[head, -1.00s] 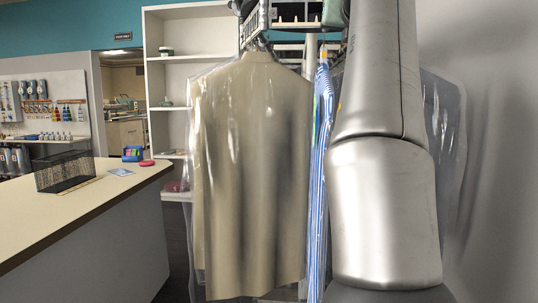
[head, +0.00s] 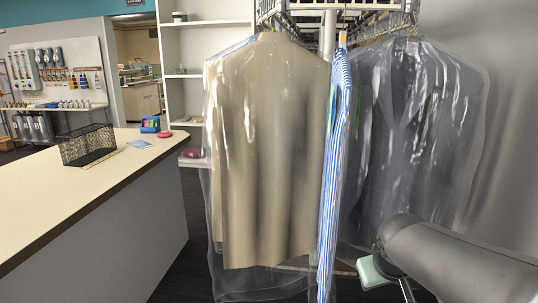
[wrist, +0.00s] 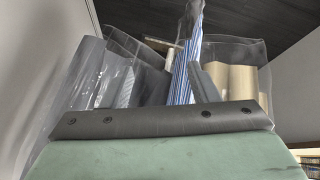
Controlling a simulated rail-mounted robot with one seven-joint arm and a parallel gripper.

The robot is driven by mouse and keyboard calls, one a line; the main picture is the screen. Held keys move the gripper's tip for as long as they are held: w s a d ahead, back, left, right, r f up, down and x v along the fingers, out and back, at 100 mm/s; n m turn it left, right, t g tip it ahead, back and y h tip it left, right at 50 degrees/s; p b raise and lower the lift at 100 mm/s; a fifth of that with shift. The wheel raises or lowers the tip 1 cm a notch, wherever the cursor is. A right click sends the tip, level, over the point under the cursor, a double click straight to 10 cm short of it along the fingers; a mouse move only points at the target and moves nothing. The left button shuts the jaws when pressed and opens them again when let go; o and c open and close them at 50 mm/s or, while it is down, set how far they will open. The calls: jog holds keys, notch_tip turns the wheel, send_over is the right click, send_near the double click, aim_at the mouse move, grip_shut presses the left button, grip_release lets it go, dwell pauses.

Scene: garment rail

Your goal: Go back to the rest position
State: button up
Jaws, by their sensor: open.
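My gripper shows in the wrist view (wrist: 163,86), with its two grey fingers apart and nothing between them. In the head view my arm comes in at the lower right, and the gripper end runs toward the bottom edge, partly cut off. The hanging garments are beyond the fingers in the wrist view, apart from them as far as I can see. A beige coat in clear plastic (head: 268,150) hangs on the rail (head: 345,5). A blue-and-white striped garment (head: 335,165) hangs edge-on beside it. Dark garments in plastic (head: 420,130) hang to the right, above my arm.
A counter (head: 70,205) stands at the left with a black wire basket (head: 87,146), a blue box (head: 150,124) and a red round item (head: 165,134). White shelves (head: 215,45) stand behind the coat. A grey wall (head: 510,120) closes the right side.

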jog(key=s+a+f+g+y, duration=0.1)
jog(key=s+a+f, duration=0.3)
jog(key=s, duration=0.4)
jog(key=s+a+f+m+g+y+p, duration=0.1)
jog(key=s+a+f+g, duration=0.3)
jog(key=s, duration=0.4)
jog(key=shift+a+f, duration=0.2)
jog(key=shift+a, duration=0.45)
dwell(1.2)
notch_tip(320, 180, up, 9)
jog(key=d+p, duration=0.1)
jog(key=p, duration=0.7)
jog(key=shift+s+f, duration=0.1)
jog(key=shift+f, duration=0.05)
notch_tip(320, 180, down, 22)
jog(key=g+b, duration=0.1)
jog(key=b, duration=1.8)
jog(key=shift+r+b, duration=0.25)
jog(key=shift+b, duration=0.05)
jog(key=shift+d, duration=0.1)
